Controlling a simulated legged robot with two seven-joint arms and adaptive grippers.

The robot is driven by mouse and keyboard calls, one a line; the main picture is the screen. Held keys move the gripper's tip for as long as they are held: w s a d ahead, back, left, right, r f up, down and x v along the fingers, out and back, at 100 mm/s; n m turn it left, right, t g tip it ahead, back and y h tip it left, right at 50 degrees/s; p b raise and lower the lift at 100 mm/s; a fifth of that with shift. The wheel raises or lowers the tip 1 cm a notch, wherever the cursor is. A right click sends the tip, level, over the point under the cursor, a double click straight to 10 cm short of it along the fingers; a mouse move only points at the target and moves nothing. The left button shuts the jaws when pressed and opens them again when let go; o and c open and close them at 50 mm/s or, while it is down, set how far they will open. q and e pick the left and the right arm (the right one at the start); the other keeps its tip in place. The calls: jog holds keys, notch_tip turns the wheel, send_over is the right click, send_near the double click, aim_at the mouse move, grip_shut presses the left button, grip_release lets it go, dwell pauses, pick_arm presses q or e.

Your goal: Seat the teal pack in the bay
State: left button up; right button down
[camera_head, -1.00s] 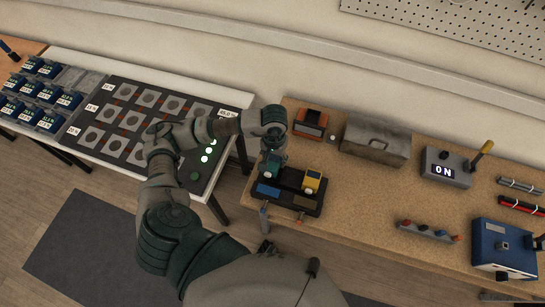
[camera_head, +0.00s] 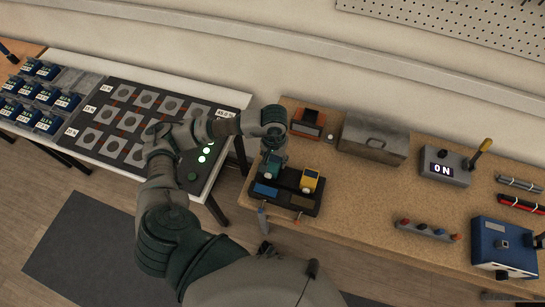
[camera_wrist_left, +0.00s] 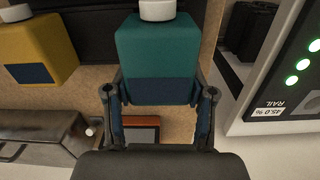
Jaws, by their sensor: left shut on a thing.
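The teal pack (camera_head: 271,166) is upright at the left bay of the black dock (camera_head: 313,208). I cannot tell whether its bottom rests in the bay or hangs just above it. It fills the middle of the left wrist view (camera_wrist_left: 158,55), with a dark blue panel and a white round knob. My left gripper (camera_head: 273,153) is shut on it, one finger on each side. The yellow pack (camera_head: 309,181) stands in the dock's right bay and shows at the upper left of the left wrist view. My right gripper is not in view.
Behind the dock are an orange-topped box (camera_head: 308,122) and a grey metal toolbox (camera_head: 374,140). The ON display box (camera_head: 445,168), a knob strip (camera_head: 428,230) and a blue unit (camera_head: 503,247) lie to the right. A panel with green lights (camera_head: 110,128) is left, across a gap.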

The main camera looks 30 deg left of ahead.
pick_arm(q)
jog(key=shift+d, duration=0.1)
jog(key=shift+a+f+b, duration=0.1)
jog(key=shift+a+b, duration=0.3)
jog(key=shift+a, duration=0.05)
jog(key=shift+d, duration=0.4)
jog(key=shift+a, duration=0.2)
dwell(0.3)
jog(key=shift+d+b, duration=0.2)
jog(key=shift+b, duration=0.15)
jog(key=shift+a+f+b, duration=0.1)
jog(key=shift+f+b, duration=0.35)
jog(key=shift+f, duration=0.05)
jog(key=shift+r, duration=0.15)
jog(key=shift+r, duration=0.4)
